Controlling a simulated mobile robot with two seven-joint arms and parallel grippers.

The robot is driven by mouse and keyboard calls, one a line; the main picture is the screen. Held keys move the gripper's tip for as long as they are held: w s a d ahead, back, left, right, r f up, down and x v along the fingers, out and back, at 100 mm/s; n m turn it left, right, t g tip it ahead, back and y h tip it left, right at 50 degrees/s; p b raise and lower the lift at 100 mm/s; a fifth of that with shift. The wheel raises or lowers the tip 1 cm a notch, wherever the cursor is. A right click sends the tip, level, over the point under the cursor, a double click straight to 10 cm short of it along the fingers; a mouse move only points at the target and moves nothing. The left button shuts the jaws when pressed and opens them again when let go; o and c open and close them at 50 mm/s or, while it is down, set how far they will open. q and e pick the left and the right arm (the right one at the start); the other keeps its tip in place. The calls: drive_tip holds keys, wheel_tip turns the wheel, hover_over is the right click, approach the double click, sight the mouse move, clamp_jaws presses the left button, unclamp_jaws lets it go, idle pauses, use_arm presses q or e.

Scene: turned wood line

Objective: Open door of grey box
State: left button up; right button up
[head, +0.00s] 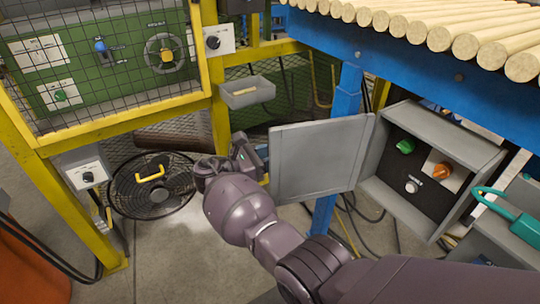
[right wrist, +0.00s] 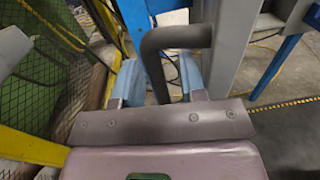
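The grey box (head: 480,155) hangs under the blue-framed roller table, and its front is open. Its door (head: 318,158) stands swung out to the left, showing a dark panel with green, orange and white knobs. My right gripper (head: 262,158) is at the door's left edge. In the right wrist view its two bluish fingers (right wrist: 160,82) stand apart on either side of a dark curved handle (right wrist: 178,37). A gap shows between the handle and the right finger; contact at the left finger is unclear. The door (right wrist: 230,50) is seen nearly edge-on there. My left gripper is not in view.
A blue table leg (head: 340,110) stands behind the door. A yellow-framed mesh guard (head: 110,60) is at the left, with a black fan (head: 150,195) on the floor. Cables lie below the box.

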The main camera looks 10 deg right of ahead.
use_arm(q)
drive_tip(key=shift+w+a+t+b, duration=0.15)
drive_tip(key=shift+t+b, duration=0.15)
drive_tip(key=shift+b, duration=0.25)
use_arm(e)
drive_tip(key=v, duration=1)
drive_tip(key=shift+s+a, duration=0.15)
drive_tip(key=shift+a, duration=0.2)
